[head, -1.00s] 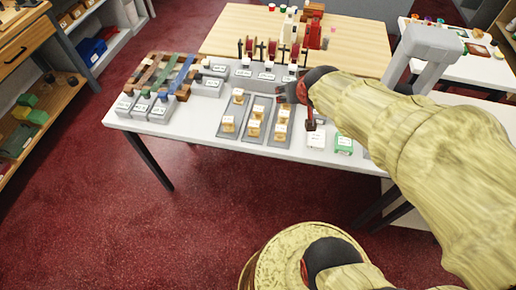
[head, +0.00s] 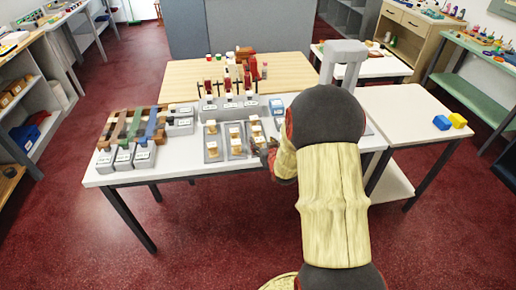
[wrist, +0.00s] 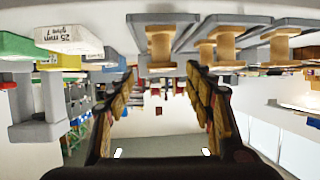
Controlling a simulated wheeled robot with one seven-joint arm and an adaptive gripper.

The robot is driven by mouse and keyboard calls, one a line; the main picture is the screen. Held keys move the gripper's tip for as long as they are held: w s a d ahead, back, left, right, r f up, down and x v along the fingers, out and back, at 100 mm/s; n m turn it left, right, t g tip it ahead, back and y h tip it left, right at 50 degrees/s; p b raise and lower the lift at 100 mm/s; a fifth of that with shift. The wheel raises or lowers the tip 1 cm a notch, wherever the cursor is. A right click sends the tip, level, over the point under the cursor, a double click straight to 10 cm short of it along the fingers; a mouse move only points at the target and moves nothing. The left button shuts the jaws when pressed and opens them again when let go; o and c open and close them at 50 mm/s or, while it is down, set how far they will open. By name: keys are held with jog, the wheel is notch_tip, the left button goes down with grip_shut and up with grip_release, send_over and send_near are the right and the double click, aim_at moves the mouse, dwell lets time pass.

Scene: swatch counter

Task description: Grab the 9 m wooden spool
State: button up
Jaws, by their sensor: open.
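Several wooden spools with pale labelled tops stand in grey trays on the white counter, in the head view; the left tray (head: 213,157), middle tray (head: 236,154) and right tray (head: 256,144) sit side by side. The labels are too small to read, so I cannot tell which spool is the 9 m one. My gripper (head: 264,147) is low at the front right of these trays, partly hidden by my arm. The wrist view appears upside down. There my gripper (wrist: 161,77) is open and empty, with one wooden spool (wrist: 160,46) lined up between its fingertips.
Coloured ribbon strips (head: 135,124) and grey labelled blocks (head: 122,158) are on the counter's left. Red spools on a stand (head: 228,87) are behind the trays.

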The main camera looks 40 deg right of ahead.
aim_at(260, 140)
jog(key=b+x, duration=0.1)
jog(key=x, duration=0.1)
jog(key=b+x, duration=0.1)
jog(key=x, duration=0.1)
jog(key=shift+w+a+f, duration=0.1)
jog(key=shift+w+f, duration=0.1)
jog(key=shift+f, duration=0.25)
jog(key=shift+w, duration=0.25)
jog(key=c, duration=1.1)
jog(key=shift+c, duration=0.7)
